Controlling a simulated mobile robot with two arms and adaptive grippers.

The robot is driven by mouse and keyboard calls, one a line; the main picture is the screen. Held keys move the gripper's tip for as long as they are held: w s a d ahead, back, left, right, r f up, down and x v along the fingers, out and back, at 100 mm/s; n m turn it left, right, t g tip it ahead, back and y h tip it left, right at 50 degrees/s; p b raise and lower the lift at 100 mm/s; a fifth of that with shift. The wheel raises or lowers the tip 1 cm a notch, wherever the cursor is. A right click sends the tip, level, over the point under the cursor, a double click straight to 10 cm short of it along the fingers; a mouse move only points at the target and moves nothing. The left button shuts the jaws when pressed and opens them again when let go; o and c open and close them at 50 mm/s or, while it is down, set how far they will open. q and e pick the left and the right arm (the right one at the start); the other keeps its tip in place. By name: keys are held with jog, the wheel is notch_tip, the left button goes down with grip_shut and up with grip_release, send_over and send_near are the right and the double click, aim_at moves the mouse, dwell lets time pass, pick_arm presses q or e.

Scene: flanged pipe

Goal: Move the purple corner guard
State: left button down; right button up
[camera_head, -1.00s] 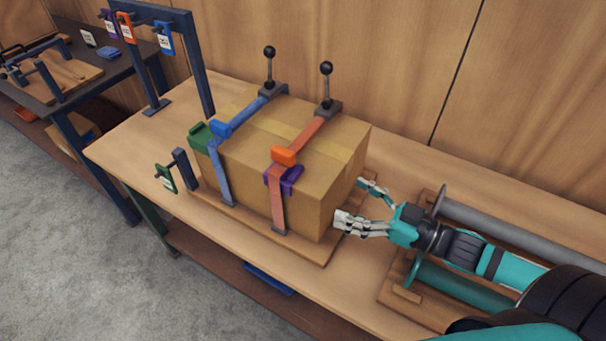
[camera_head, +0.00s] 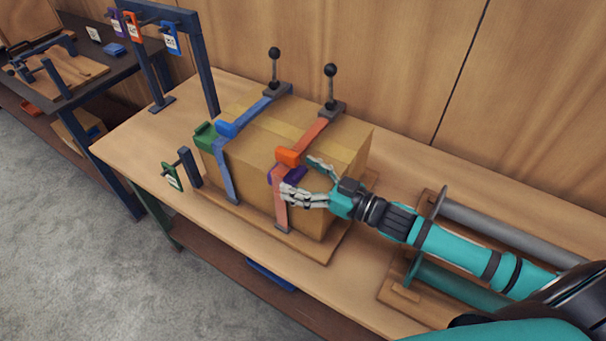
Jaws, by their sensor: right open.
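The purple corner guard (camera_head: 294,175) sits on the front top edge of the cardboard box (camera_head: 250,170), at the orange strap (camera_head: 309,136) and just below its orange buckle (camera_head: 288,157). My right gripper (camera_head: 300,180) is open at the guard, coming from the right. Its fingers partly cover the guard and the strap. One finger lies above the box top and the others are in front of the box side. I cannot tell whether they touch the guard. My left gripper is not in view.
Two black-knobbed levers (camera_head: 331,70) stand behind. A pipe rack (camera_head: 400,290) lies at right. The workbench's left end (camera_head: 135,130) is mostly clear.

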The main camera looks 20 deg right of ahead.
jog(key=shift+c, duration=0.4)
jog(key=c, duration=1.1)
jog(key=shift+s+d, duration=0.1)
